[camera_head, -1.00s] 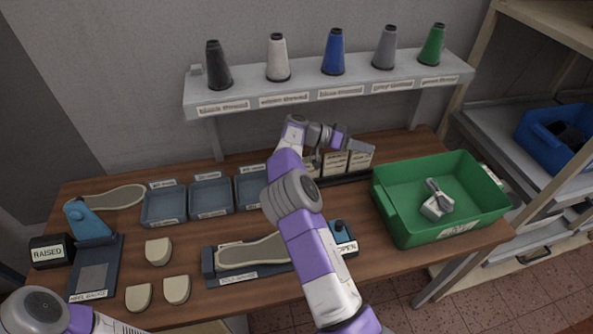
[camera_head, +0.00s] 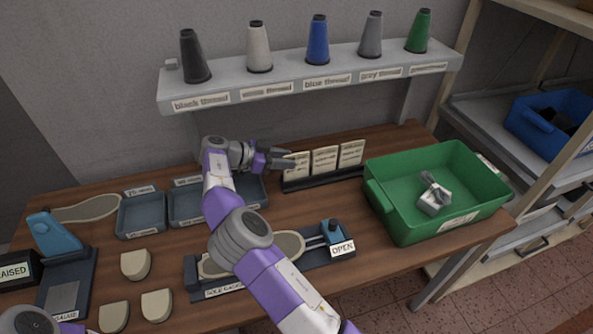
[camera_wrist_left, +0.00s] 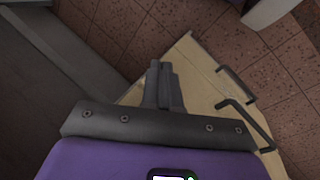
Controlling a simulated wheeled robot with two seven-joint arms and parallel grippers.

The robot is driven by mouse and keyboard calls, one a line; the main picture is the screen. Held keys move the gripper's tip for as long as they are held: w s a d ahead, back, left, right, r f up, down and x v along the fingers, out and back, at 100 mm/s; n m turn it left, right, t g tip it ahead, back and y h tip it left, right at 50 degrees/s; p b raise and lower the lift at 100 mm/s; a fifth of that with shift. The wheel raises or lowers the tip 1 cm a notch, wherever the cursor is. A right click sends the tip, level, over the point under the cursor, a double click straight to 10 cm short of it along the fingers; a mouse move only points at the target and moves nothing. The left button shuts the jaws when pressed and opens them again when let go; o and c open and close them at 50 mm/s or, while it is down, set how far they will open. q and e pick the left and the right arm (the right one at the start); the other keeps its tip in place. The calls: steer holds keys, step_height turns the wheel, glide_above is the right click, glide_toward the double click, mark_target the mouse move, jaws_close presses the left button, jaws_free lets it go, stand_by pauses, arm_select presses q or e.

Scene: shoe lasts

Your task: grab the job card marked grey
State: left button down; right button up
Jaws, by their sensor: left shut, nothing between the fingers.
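Three cream job cards stand upright in a dark rack (camera_head: 325,181) at the back of the table: a left card (camera_head: 299,167), a middle card (camera_head: 324,160) and a right card (camera_head: 352,154). Their print is too small for me to tell which is marked grey. My right gripper (camera_head: 290,159) is just left of the left card, its fingers pointing right and seemingly apart; I cannot tell whether they touch the card. No card is visibly lifted. My left gripper (camera_wrist_left: 164,84) is shut and empty in the left wrist view, above the floor.
A green bin (camera_head: 400,225) with a grey-white object inside stands right of the rack. A thread shelf (camera_head: 300,78) with cones is above.

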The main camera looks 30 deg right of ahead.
mark_target(296, 169)
steer(key=b+x, duration=0.1)
steer(key=x, duration=0.3)
steer(key=shift+s+f, duration=0.15)
steer(key=shift+f, duration=0.05)
steer(key=shift+c, duration=0.3)
jaws_close()
